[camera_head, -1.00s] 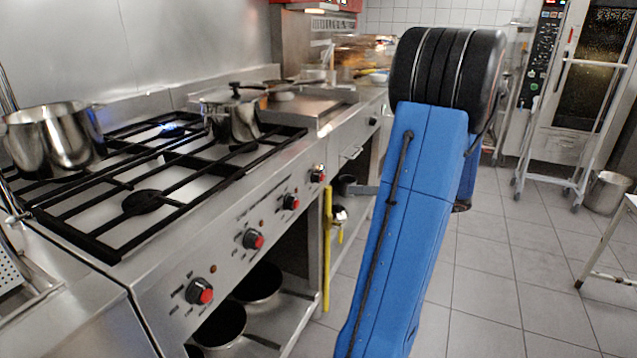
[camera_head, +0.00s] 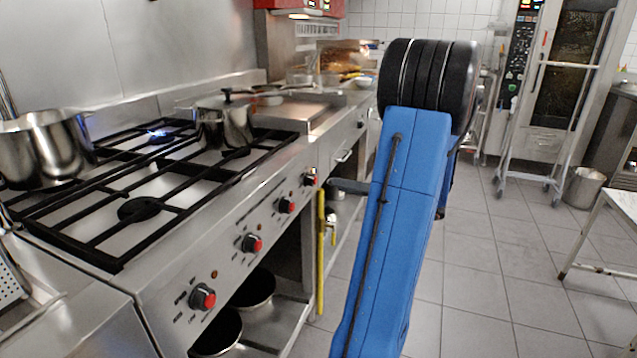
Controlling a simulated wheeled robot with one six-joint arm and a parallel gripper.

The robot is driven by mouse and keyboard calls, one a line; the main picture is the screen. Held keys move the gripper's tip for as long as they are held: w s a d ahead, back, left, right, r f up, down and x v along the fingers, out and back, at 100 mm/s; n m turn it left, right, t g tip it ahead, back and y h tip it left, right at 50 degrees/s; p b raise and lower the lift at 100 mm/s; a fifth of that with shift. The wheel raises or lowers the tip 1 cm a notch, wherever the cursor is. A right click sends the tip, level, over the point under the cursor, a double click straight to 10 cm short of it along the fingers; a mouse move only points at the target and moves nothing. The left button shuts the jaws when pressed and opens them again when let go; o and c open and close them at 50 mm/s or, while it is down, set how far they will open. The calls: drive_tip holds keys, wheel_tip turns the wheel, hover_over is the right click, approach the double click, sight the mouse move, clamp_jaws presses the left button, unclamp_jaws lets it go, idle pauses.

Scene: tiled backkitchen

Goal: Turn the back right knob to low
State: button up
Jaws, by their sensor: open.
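The stove front (camera_head: 228,265) carries a row of red-centred knobs: a nearest knob (camera_head: 202,297), a second (camera_head: 251,243), a third (camera_head: 287,205) and a farthest (camera_head: 310,180). Which one is the back right knob, and its exact setting, I cannot read. A blue flame (camera_head: 160,134) burns at the far burner on the wall side.
A large steel pot (camera_head: 45,150) stands on the near wall-side burner, and a lidded pot (camera_head: 224,124) on the far front burner. A yellow bar (camera_head: 320,250) hangs below the front edge.

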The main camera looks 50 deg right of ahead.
sight(311, 180)
drive_tip(key=x, duration=0.8)
drive_tip(key=shift+w, duration=0.35)
drive_tip(key=shift+a, duration=0.1)
drive_tip(key=c, duration=1)
